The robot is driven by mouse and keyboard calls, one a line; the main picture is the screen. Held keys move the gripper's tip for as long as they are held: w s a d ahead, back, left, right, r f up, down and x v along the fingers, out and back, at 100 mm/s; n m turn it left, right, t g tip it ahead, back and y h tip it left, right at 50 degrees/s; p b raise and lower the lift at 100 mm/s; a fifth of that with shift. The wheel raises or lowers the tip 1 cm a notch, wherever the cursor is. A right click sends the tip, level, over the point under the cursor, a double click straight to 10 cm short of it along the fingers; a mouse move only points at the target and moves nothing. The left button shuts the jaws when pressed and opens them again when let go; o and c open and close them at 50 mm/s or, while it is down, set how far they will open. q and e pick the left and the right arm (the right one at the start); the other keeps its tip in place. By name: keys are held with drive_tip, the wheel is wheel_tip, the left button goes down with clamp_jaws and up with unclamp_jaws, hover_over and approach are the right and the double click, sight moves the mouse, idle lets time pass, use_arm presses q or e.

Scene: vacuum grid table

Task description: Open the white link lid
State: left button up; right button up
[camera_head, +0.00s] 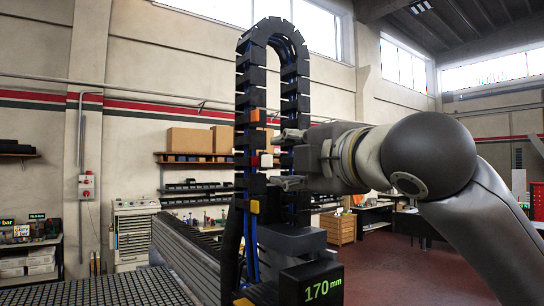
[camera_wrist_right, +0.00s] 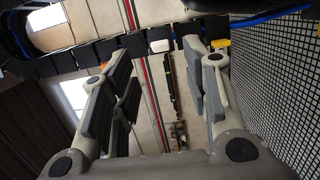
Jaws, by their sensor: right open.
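A black cable chain (camera_head: 244,85) stands as a tall upright loop. My right gripper (camera_head: 287,159) is open, with one finger above and one below the level of the white lid, close to the chain. In the right wrist view the white lid (camera_wrist_right: 160,46) lies between the open fingers, just beyond the fingertips, with nothing held. Whether a finger touches the chain I cannot tell. My left gripper is not in view.
An orange lid (camera_head: 257,117) sits above the white one and a yellow lid (camera_head: 254,207) below it. Blue cables (camera_head: 253,250) run along the chain. A perforated grid table (camera_head: 105,290) is at lower left, and a black display reading 170 mm (camera_head: 318,287) stands below.

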sight(271, 162)
drive_tip(key=p+x, duration=0.3)
drive_tip(key=x, duration=0.4)
drive_tip(key=shift+w+a+r+p, duration=0.1)
drive_tip(key=shift+w+a+p, duration=0.1)
drive_tip(key=shift+w+p, duration=0.1)
drive_tip(key=shift+w+a, duration=0.2)
drive_tip(key=shift+w, duration=0.2)
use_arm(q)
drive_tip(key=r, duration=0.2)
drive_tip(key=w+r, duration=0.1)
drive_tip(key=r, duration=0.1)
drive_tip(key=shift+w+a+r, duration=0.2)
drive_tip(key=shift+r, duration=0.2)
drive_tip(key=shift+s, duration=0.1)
use_arm(e)
drive_tip(key=shift+d, duration=0.1)
drive_tip(key=c, duration=0.8)
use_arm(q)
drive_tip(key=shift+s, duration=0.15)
